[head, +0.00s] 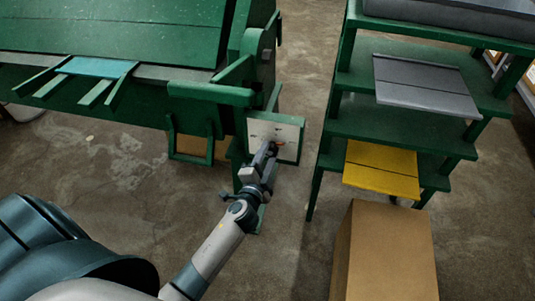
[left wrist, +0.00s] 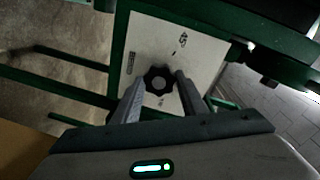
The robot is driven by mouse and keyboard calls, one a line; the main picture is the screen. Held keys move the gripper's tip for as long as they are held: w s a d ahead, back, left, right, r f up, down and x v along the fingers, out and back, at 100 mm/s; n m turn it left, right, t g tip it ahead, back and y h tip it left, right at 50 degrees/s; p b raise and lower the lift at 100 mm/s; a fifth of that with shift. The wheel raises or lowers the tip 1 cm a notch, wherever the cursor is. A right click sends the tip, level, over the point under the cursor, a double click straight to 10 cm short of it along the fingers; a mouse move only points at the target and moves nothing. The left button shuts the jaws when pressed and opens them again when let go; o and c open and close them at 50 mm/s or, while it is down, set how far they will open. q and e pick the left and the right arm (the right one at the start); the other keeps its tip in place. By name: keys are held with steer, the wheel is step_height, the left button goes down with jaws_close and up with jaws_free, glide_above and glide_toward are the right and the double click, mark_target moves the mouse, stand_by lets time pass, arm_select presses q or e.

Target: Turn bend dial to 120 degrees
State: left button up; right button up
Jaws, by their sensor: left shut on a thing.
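The bend dial (left wrist: 158,81) is a black lobed knob on a pale square panel (left wrist: 160,40) in the left wrist view. The panel also shows in the head view (head: 288,132), on the end of the green machine. My left gripper (head: 270,148) reaches it from the front. Its two fingers stand on either side of the knob, and it is shut on the dial. In the head view the gripper hides the knob. My right gripper is not in view.
The large green machine (head: 110,45) fills the upper left, with a blue plate (head: 97,67) on its front bars. A green stepped rack (head: 400,122) holds grey and yellow (head: 382,170) sheets at right. A cardboard box (head: 385,255) stands before it. Concrete floor lies between.

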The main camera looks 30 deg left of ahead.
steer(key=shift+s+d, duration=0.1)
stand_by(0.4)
arm_select(q)
steer(key=o, duration=1.1)
steer(key=shift+c, duration=0.2)
steer(key=shift+s, duration=0.1)
steer(key=b+v, duration=0.1)
steer(key=v, duration=1.6)
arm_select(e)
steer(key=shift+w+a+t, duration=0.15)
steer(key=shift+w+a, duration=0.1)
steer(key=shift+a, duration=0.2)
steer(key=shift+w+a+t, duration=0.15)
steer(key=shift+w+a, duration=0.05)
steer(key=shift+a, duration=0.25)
arm_select(q)
steer(key=shift+r, duration=0.1)
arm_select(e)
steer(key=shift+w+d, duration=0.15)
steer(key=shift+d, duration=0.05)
